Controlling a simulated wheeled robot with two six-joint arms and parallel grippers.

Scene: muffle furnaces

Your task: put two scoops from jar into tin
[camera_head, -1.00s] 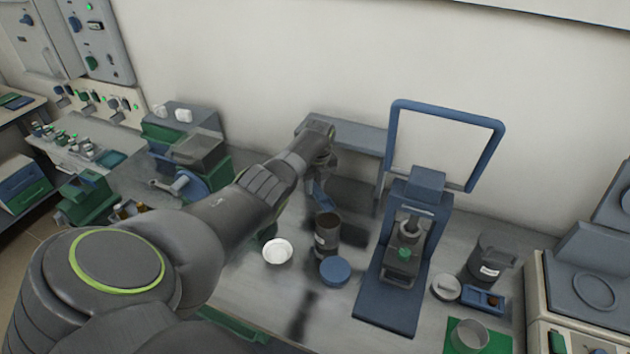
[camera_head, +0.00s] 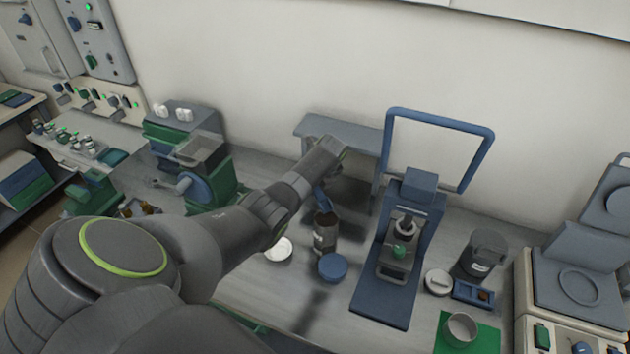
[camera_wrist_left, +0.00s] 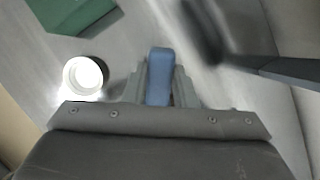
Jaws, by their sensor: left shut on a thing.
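An open dark jar (camera_head: 325,238) with a pale label stands on the bench at the middle, its blue lid (camera_head: 333,267) lying in front. My left gripper (camera_head: 322,188) is above the jar's mouth, its fingers mostly hidden by my arm. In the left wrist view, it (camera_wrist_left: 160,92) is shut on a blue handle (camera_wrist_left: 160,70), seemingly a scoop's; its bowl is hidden. A pale metal tin (camera_head: 461,330) stands open on a green mat (camera_head: 482,342) at the front right. I cannot see inside either container. My right gripper is not in view.
A blue press-like stand (camera_head: 385,300) with a tall frame (camera_head: 440,120) stands between jar and tin. A second dark labelled container (camera_head: 484,255), a round pale lid (camera_head: 438,282) and a small blue tray (camera_head: 474,292) are at right. A white dish (camera_head: 279,249) lies left of the jar.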

